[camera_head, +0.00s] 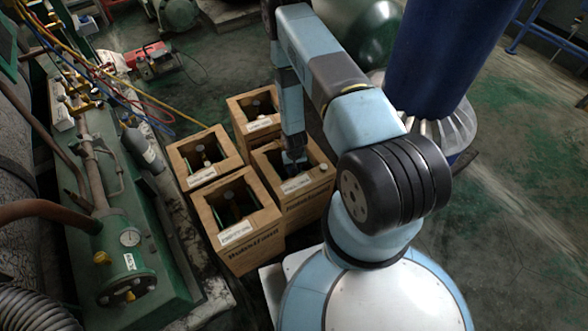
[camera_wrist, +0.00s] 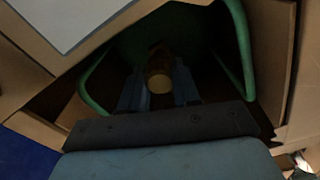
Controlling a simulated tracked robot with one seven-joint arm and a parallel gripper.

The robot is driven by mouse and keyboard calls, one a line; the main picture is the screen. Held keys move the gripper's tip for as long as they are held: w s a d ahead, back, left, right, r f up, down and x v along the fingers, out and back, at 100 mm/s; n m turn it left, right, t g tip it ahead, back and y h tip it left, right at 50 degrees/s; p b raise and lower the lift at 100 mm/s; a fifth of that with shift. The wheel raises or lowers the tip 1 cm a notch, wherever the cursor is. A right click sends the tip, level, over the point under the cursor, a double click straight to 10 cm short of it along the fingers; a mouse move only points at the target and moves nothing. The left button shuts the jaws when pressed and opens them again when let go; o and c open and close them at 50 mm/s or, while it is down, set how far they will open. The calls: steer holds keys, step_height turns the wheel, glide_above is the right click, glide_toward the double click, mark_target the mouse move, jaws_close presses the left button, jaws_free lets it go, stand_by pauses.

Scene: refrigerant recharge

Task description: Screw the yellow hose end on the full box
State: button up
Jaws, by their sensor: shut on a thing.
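Several open cardboard boxes stand together on the floor: one at the back (camera_head: 240,108), one at left (camera_head: 178,160), one in front (camera_head: 262,243) and one at right (camera_head: 322,185). Their white labels are too small to read, so I cannot tell which is full. My gripper (camera_head: 293,158) reaches down into the right box. In the wrist view my gripper (camera_wrist: 160,88) is shut on a brass cylindrical fitting (camera_wrist: 160,82), with green curved bars (camera_wrist: 96,88) around it. The yellow hose (camera_head: 150,97) runs from the upper left toward the left box; its end is not clear.
A green machine (camera_head: 125,265) with a gauge and pipes stands at left. Red and blue hoses hang near it. A red device (camera_head: 150,58) lies on the floor behind. A blue cylinder (camera_head: 435,55) stands at right. Box walls closely surround my gripper.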

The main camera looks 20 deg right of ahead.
steer(key=m, duration=0.3)
steer(key=shift+m, duration=0.3)
steer(key=shift+m, duration=1)
steer(key=o, duration=1.1)
steer(key=shift+r, duration=0.1)
step_height(320, 180, up, 13)
steer(key=shift+r, duration=0.2)
